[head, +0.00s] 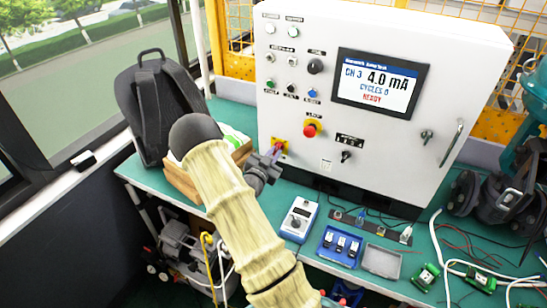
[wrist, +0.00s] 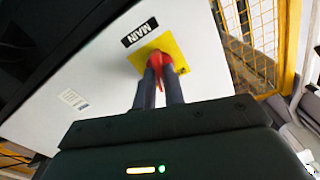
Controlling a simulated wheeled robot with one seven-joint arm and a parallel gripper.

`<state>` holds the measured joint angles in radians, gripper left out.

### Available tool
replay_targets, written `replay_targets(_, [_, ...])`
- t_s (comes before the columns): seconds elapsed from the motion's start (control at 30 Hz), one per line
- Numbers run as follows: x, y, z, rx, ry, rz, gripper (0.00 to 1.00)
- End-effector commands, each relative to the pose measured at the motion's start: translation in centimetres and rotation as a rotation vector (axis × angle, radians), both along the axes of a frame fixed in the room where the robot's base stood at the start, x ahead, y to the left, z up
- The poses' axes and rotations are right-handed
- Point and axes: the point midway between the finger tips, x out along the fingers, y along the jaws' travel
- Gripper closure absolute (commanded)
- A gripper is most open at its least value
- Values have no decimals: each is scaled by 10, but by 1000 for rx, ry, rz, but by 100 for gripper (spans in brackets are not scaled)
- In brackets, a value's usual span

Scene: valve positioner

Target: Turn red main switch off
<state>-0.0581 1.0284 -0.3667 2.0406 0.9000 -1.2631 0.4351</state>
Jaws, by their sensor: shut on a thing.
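The red main switch (wrist: 158,62) sits on a yellow plate (wrist: 178,50) under a black "MAIN" label (wrist: 139,32), which appears tilted in the wrist view. In the head view, the yellow plate (head: 282,144) is at the lower left of the white cabinet's front, and my gripper covers most of the switch. My gripper (head: 274,155) reaches it from the front left. In the wrist view, the two dark fingers (wrist: 160,78) are close together on the red handle, one on each side. The handle's exact angle is hard to tell.
The white cabinet (head: 385,150) carries a lit display (head: 380,80), several buttons and a red emergency stop (head: 311,129) right of my gripper. Below, the green bench (head: 330,210) holds a blue-white device (head: 299,219) and a blue tray (head: 338,251). A wooden box (head: 180,180) and black backpack (head: 150,100) stand left.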

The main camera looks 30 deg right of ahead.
Motion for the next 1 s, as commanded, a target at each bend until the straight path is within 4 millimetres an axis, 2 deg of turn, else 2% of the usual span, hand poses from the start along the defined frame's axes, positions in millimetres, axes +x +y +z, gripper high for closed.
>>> replay_targets(1.0, [0, 1, -1, -475, 812, 2, 100])
